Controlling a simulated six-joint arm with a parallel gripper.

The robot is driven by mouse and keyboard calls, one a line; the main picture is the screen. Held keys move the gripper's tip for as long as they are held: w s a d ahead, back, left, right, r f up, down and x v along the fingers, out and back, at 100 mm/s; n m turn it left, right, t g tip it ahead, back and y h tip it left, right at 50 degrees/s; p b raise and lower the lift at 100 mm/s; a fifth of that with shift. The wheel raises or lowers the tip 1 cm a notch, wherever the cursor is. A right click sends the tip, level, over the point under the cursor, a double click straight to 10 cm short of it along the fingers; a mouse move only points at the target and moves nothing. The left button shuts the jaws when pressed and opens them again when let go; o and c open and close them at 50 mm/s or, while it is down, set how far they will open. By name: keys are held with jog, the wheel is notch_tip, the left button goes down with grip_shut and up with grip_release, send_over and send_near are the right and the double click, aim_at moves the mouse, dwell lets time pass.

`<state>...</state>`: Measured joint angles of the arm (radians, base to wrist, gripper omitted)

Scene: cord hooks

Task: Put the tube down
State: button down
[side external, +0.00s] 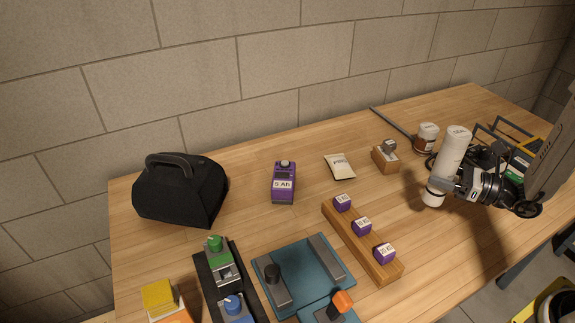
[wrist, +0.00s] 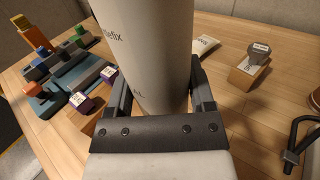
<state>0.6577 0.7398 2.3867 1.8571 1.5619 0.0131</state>
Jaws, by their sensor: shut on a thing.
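A white tube (side external: 452,152) stands roughly upright, leaning slightly, at the right of the table in the side view. Its lower end is a white cap (side external: 433,192), close to the tabletop; I cannot tell whether it touches. My gripper (side external: 446,184) is shut around the tube near its lower part. In the wrist view the tube (wrist: 150,50) fills the middle between the two fingers of my gripper (wrist: 155,95), with printed lettering on its side. The tube's lower end is hidden there.
A brown-and-white jar (side external: 427,137), a wooden block with a grey-topped piece (side external: 385,155) and a white packet (side external: 340,166) stand nearby. A wooden rail (side external: 362,245) holds purple blocks to the left. Bare wood (side external: 440,240) lies in front of the tube.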

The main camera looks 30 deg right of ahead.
jog(key=w+d+m+t+h, duration=0.2)
jog(key=w+d+m+h, duration=0.15)
jog(key=d, duration=0.75)
jog(key=shift+n, duration=0.45)
jog(key=shift+s+f, duration=0.25)
jog(key=shift+f, duration=1.1)
jog(key=shift+s+f, duration=0.2)
jog(key=shift+f, duration=1.1)
jog(key=shift+f, duration=0.15)
jog(key=shift+f, duration=1.65)
jog(key=shift+f, duration=0.1)
grip_release()
